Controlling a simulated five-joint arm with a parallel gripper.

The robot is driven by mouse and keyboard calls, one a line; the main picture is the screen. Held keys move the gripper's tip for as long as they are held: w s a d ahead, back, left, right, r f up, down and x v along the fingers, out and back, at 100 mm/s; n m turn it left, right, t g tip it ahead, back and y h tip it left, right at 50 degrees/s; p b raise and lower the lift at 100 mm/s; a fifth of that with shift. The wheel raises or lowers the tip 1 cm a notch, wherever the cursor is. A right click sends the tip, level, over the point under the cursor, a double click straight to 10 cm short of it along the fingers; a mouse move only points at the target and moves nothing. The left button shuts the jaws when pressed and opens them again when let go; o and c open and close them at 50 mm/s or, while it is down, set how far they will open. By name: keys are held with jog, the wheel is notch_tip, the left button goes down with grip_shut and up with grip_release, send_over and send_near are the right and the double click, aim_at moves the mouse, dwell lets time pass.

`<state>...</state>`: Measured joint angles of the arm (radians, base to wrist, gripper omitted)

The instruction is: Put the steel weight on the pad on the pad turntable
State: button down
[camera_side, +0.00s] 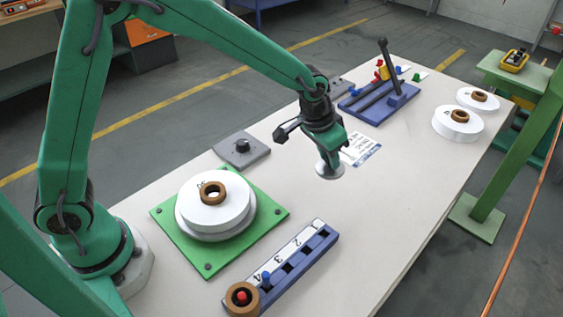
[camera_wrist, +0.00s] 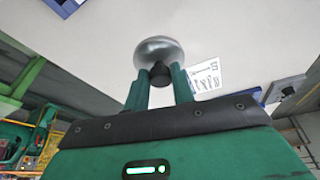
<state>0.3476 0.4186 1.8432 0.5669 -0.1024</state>
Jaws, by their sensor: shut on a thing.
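The steel weight is a shiny silver dome with a dark knob. It shows in the wrist view (camera_wrist: 158,51) and below my gripper in the side view (camera_side: 330,173). My gripper (camera_side: 326,155) is shut on its knob, and the fingers also show in the wrist view (camera_wrist: 160,80). The weight is over the middle of the table; I cannot tell its exact height. The pad turntable (camera_side: 262,212), with a green square base, is to the left. A white round pad (camera_side: 232,212) with a brown core (camera_side: 212,192) lies on it, with no weight on top.
A grey box with a black knob (camera_side: 242,147) stands behind the turntable. A numbered blue rack (camera_side: 285,268) with pegs and a brown ring is in front. A blue lever fixture (camera_side: 380,100) stands behind my gripper, a printed card (camera_side: 362,150) nearby. Two white pads (camera_side: 457,127) are at right.

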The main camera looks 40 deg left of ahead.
aim_at(322, 161)
jog(key=w+a+f, duration=0.3)
jog(key=w+a, duration=0.1)
jog(key=shift+w+a+f, duration=0.25)
jog(key=shift+f, duration=2.1)
jog(key=shift+f, duration=0.15)
jog(key=c, duration=1.2)
grip_release()
jog(key=v, duration=1.2)
jog(key=shift+s+d, duration=0.1)
jog(key=shift+d, duration=0.05)
